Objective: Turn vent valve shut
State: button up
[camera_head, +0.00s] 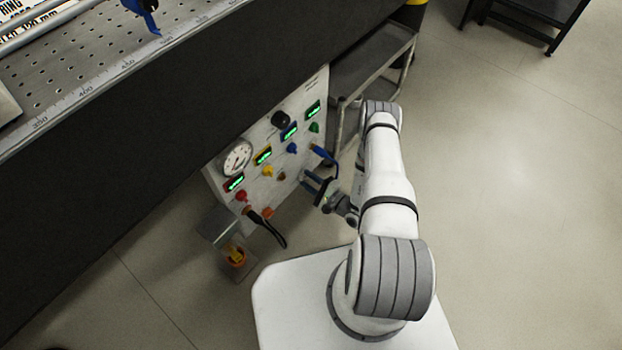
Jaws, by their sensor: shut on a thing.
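The control panel (262,185) stands tilted in the picture below the dark bench side, with coloured knobs, lit displays and a round dial. My gripper (313,184) is at the panel's lower right edge, its dark blue-tipped fingers shut on a small part there. This seems to be the vent valve's handle, but the fingers mostly hide it, and no label can be read. A blue lever (322,153) sticks out just above the fingers. A black lever (267,227) hangs at the panel's lower left.
A grey shelf cart (372,72) stands close behind my arm. A box with a yellow-orange part (236,256) is on the floor below the panel. The perforated bench top (105,60) is above left.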

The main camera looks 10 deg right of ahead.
jog(key=n+p, duration=0.1)
jog(key=n, duration=0.4)
jog(key=shift+w+n, duration=0.15)
jog(key=shift+n, duration=0.25)
dwell(0.4)
jog(key=o, duration=1)
